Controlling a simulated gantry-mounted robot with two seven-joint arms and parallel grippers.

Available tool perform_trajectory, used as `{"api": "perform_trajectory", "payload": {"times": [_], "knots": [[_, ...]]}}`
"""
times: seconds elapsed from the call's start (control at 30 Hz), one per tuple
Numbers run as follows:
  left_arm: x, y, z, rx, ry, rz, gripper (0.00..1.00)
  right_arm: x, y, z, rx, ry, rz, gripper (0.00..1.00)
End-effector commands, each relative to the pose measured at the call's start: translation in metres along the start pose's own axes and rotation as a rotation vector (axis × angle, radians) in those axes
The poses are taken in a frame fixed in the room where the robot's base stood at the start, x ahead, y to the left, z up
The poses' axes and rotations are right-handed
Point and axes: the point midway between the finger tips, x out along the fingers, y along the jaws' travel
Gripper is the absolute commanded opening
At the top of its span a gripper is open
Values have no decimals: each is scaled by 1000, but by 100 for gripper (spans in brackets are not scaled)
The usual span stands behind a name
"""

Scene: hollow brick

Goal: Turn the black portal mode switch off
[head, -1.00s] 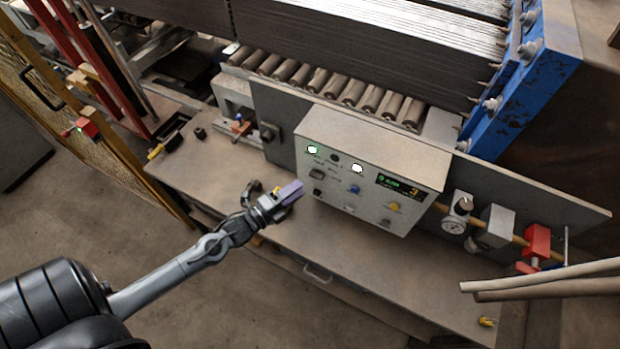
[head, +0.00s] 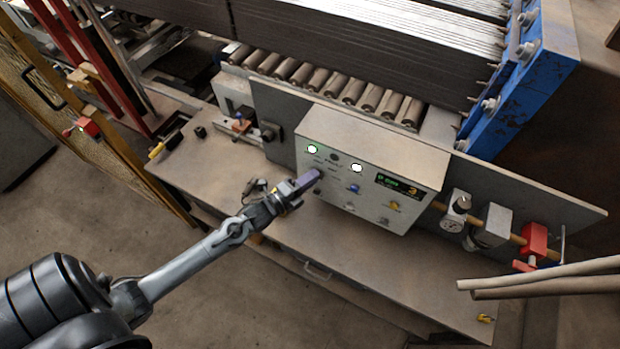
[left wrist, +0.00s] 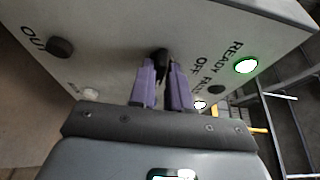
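The grey control box (head: 376,160) stands on the workbench with its sloped front facing my left arm. A black switch (left wrist: 159,56) shows in the left wrist view near the lettering OFF. My left gripper (head: 311,178) is at the left part of the panel in the head view and covers the switch area there. In the left wrist view its two purple fingers (left wrist: 163,68) are parted by a narrow gap, with the switch at or just beyond their tips. I cannot tell whether they touch it. My right gripper is not in view.
A second black knob (left wrist: 60,47) sits near the lettering OUT. A green lamp (head: 312,149), a white lamp (head: 357,168), a blue button (head: 353,188) and a small display (head: 399,187) share the panel. The bench top (head: 330,235) in front is clear.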

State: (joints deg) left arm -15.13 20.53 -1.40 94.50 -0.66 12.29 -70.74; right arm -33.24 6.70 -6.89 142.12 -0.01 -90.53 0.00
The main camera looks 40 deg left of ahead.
Motion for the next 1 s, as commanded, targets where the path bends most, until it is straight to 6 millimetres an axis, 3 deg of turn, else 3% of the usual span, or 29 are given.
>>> {"api": "perform_trajectory", "payload": {"times": [0.03,0.1,0.57,1.0], "knots": [[0,0,0,0,0,0,9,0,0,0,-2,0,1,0],[0,0,0,0,0,0,0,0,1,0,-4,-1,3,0],[0,2,0,-50,0,-22,0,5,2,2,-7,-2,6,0],[0,7,-1,-358,-1,-150,0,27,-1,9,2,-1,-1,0]]}}
